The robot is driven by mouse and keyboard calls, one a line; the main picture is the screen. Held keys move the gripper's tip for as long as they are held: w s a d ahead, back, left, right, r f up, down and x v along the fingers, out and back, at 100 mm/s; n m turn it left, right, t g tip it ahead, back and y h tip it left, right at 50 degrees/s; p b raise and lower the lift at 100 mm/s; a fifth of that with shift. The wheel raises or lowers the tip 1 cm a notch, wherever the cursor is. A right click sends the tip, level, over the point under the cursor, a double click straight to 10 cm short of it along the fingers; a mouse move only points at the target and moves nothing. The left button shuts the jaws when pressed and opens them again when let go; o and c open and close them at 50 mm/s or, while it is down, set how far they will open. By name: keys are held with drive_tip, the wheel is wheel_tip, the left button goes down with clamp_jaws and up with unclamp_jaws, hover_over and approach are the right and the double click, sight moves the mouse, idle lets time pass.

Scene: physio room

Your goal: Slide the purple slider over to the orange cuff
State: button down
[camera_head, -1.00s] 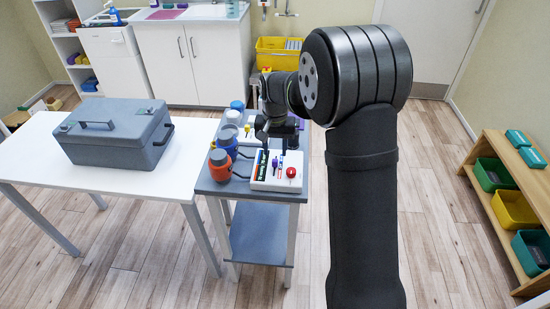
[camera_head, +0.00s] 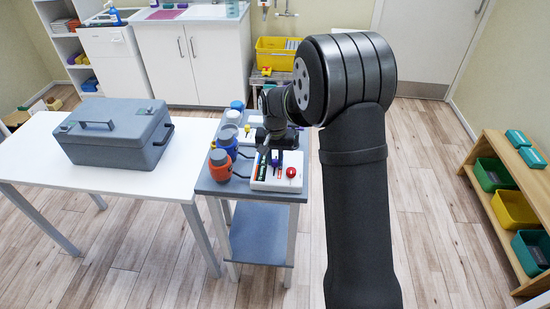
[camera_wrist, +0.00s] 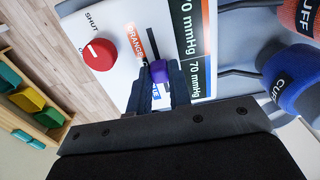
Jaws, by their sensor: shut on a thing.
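The purple slider (camera_wrist: 158,71) sits on the white control panel (camera_head: 259,185), between the fingers of my gripper (camera_wrist: 160,80). My gripper is shut on it; in the head view the gripper (camera_head: 276,153) reaches down to the panel. The slider is close to the blue label (camera_wrist: 157,96), with the orange label (camera_wrist: 136,40) farther up. The fingers hide part of the slider's track. The orange cuff (camera_wrist: 300,14) is at the upper right of the wrist view and stands left of the panel in the head view (camera_head: 220,168).
A blue cuff (camera_wrist: 299,78) is beside the orange one. A red knob (camera_wrist: 100,54) marked SHUT is on the panel beside the labels. Dark tubes run from the panel to the cuffs. A grey case (camera_head: 115,135) stands on the white table (camera_head: 110,180) at left.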

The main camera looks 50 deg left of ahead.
sight(274, 175)
drive_tip(key=shift+s+d, duration=1.4)
drive_tip(key=c, duration=1.3)
unclamp_jaws()
wheel_tip(274, 175, up, 17)
drive_tip(key=shift+r, duration=0.2)
drive_tip(key=shift+f, duration=0.15)
